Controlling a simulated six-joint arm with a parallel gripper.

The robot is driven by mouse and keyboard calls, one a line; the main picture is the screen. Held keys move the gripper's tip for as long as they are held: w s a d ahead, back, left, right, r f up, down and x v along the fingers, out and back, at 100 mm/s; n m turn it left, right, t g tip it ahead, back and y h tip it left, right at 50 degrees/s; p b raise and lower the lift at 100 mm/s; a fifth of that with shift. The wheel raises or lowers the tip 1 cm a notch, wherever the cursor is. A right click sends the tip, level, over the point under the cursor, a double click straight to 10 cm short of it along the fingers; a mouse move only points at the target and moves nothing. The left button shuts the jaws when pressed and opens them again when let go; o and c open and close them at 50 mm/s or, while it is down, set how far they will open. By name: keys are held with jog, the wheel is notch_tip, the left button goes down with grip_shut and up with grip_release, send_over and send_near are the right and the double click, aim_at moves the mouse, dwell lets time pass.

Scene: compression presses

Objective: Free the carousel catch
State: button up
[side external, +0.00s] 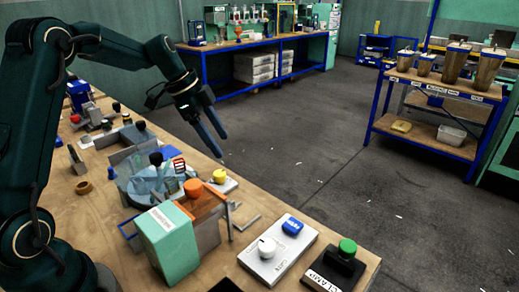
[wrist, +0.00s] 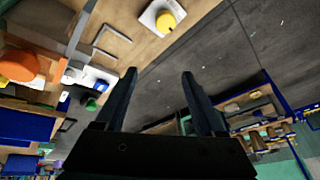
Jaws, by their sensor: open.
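A round, bluish, glassy carousel-like unit (side external: 150,188) stands on the bench, partly hidden behind a green box (side external: 168,240) and an orange knob (side external: 193,187). I cannot tell which part is its catch. A yellow knob (side external: 220,176) on a pale plate sits just right of it at the bench edge; it also shows at the top of the wrist view (wrist: 166,20). My gripper (side external: 220,145) is open and empty, in the air above and beyond the bench's far edge. In the wrist view its fingers (wrist: 159,77) are apart with only floor between them.
A white plate with a white knob (side external: 267,247) and blue button (side external: 292,227), and a dark clamp box with a green button (side external: 347,246), stand at the near end. A metal bracket (side external: 246,221) lies near the edge. A blue-framed cart (side external: 431,146) stands beyond open floor.

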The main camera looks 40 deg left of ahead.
jog(key=n, duration=0.2)
send_over(219, 173)
jog(key=s+a, duration=0.2)
jog(key=shift+g, duration=0.4)
jog(key=f, duration=0.5)
jog(key=shift+w+d+f, duration=0.15)
jog(key=shift+w+f, duration=0.05)
jog(key=shift+f, duration=0.2)
jog(key=shift+x, duration=2.3)
jog(key=shift+r, duration=0.1)
grip_shut()
